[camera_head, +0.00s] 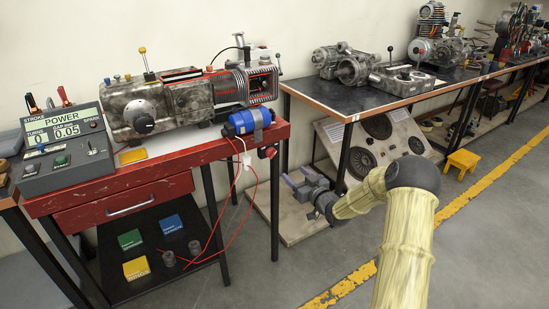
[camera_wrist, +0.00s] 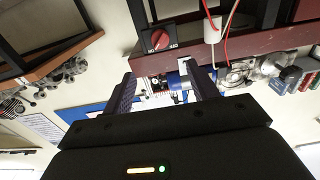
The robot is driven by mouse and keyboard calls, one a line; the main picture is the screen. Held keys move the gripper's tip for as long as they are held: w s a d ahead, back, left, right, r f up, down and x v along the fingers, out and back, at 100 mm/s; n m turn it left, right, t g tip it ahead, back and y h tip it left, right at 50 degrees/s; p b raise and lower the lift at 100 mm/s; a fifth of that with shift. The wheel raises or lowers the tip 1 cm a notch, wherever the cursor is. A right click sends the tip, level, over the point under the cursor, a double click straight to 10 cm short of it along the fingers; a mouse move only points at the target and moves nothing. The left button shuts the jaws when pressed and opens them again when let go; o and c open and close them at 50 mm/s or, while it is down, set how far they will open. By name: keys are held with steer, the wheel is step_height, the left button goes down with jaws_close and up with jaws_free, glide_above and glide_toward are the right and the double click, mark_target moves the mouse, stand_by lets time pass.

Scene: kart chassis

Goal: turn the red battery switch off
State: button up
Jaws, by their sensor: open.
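The red battery switch (camera_head: 271,152) is a small red knob on the right end of the red workbench, below the blue cylinder. In the wrist view the red knob (camera_wrist: 160,37) sits on a dark plate with small lettering at its lower corners.
The red workbench (camera_head: 160,192) carries an engine (camera_head: 185,103), a blue cylinder (camera_head: 248,121) and a display console (camera_head: 62,146). A white connector with red wires (camera_head: 247,159) hangs left of the switch. A dark-topped bench (camera_head: 350,97) stands to the right.

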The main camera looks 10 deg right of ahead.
mark_target(274, 155)
steer(key=b+x, duration=0.2)
steer(key=x, duration=1.2)
steer(key=shift+w+a, duration=0.15)
steer(key=c, duration=1)
